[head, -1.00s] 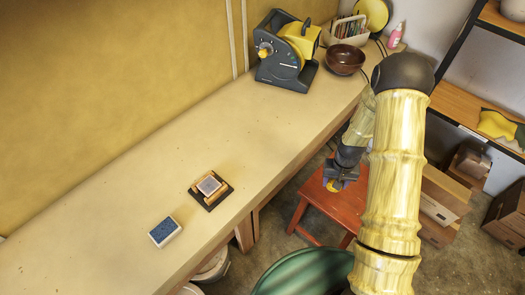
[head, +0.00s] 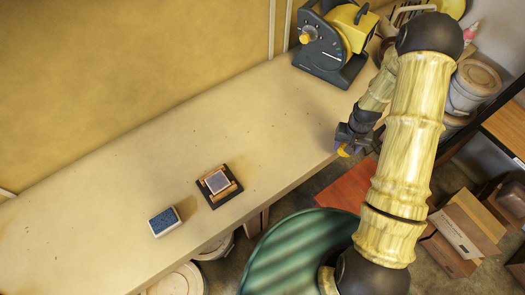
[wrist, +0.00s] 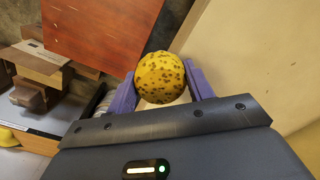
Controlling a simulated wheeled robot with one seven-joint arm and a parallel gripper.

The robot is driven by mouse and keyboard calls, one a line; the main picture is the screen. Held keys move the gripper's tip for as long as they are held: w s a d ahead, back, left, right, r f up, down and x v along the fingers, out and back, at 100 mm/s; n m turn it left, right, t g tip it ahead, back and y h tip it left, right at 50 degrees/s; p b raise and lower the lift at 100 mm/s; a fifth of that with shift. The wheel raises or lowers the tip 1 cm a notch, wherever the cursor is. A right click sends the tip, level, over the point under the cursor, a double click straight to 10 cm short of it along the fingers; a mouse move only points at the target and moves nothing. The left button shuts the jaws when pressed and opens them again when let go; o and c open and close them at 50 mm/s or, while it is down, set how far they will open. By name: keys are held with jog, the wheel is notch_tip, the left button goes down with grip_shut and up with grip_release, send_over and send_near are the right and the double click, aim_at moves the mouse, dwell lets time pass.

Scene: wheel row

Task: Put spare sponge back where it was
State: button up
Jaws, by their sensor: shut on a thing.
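My gripper (wrist: 158,82) is shut on a round yellow sponge (wrist: 160,77) with brown spots, held between its two purple fingers. In the head view my gripper (head: 346,147) is at the bench's front edge, towards the right, and only a little of the yellow sponge (head: 344,152) shows beneath it. A blue-topped, white-sided block (head: 165,222) lies on the bench (head: 110,215) at the left. Beside it is a small dark stand (head: 219,186) with a grey-topped piece on it. Both are well to the left of my gripper.
A black and yellow machine (head: 335,45) stands at the back of the bench. A red stool (head: 345,188) is below my gripper, and a green round tub (head: 300,255) stands in front. Cardboard boxes (head: 465,230) are at the right. The middle of the bench is clear.

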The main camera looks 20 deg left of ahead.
jog(key=shift+w+a, duration=0.25)
jog(key=shift+w, duration=0.3)
jog(key=shift+s+a, duration=0.1)
jog(key=s+a+r+n+b, duration=0.1)
jog(key=s+a+n+b, duration=0.2)
jog(key=a, duration=0.9)
jog(key=s+a+r+n+b, duration=0.1)
jog(key=s+a+n+b, duration=0.3)
jog(key=a+b, duration=0.6)
jog(key=a, duration=0.3)
jog(key=shift+s+a+b, duration=0.15)
jog(key=shift+s+b, duration=0.15)
jog(key=shift+s, duration=0.05)
jog(key=shift+f, duration=0.1)
jog(key=shift+f+p, duration=0.3)
jog(key=shift+f, duration=2.6)
